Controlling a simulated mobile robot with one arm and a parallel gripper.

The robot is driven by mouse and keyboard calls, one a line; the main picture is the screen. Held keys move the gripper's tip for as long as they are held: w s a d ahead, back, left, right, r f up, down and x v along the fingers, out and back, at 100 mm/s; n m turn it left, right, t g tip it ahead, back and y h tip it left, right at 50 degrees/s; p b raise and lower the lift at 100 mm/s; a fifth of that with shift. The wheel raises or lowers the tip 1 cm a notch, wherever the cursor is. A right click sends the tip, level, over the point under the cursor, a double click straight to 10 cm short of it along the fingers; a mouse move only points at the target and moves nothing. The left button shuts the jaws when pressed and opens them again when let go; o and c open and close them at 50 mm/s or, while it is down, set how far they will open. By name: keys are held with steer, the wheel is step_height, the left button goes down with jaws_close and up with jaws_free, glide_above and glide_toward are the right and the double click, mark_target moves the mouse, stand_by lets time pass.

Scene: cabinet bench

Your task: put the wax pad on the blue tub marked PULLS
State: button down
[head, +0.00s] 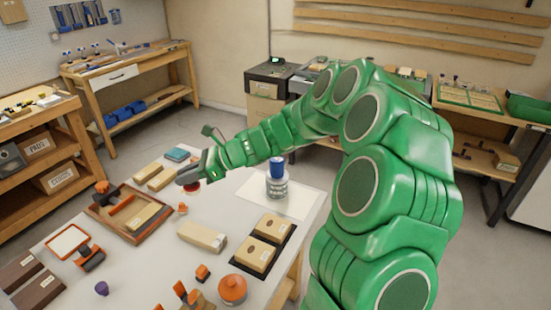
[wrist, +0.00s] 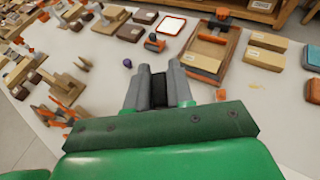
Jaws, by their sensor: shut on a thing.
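My gripper (head: 188,178) is above the far part of the white table in the head view. In the wrist view its grey fingers (wrist: 172,82) are close around a small dark thing (wrist: 173,92). It is mostly hidden, and I cannot tell if it is the wax pad. A teal pad (head: 177,155) lies on the table beyond my gripper, and a reddish pad (wrist: 312,90) is at the right edge of the wrist view. Several blue tubs (head: 125,112) stand on the lower shelf of the back-left bench. Their markings are too small to read.
A wooden tray (head: 105,222) with an orange-handled tool, pale blocks (head: 202,236), a blue-topped jar (head: 277,180) and an orange round thing (head: 232,290) crowd the table. Shelves with labelled boxes (head: 38,145) stand at left. Grey floor lies between the benches.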

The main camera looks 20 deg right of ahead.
steer(key=w+d+r+m+t+h, duration=0.1)
steer(key=d+r+m+t, duration=0.15)
steer(key=d, duration=0.65)
steer(key=w+d+r+m+t+h, duration=0.1)
steer(key=d+r+m+t, duration=0.15)
steer(key=d, duration=0.65)
steer(key=w+d+r+m+t+h, duration=0.1)
steer(key=d+r+m+t+h, duration=0.15)
steer(key=d, duration=0.75)
steer(key=shift+n+g+y, duration=0.25)
steer(key=shift+n+y, duration=0.1)
steer(key=shift+y, duration=0.1)
steer(key=shift+w+d+f, duration=0.3)
steer(key=shift+w+f, duration=1.3)
steer(key=shift+w, duration=0.65)
steer(key=shift+w+d+f, duration=0.25)
steer(key=shift+w+f, duration=1.35)
steer(key=shift+w, duration=0.7)
steer(key=shift+w+d+f, duration=0.3)
steer(key=shift+w+f, duration=1.3)
steer(key=shift+w, duration=0.65)
steer(key=shift+w+f, duration=0.1)
steer(key=shift+f, duration=1.5)
steer(key=shift+f, duration=0.15)
steer(key=c, duration=1)
jaws_free()
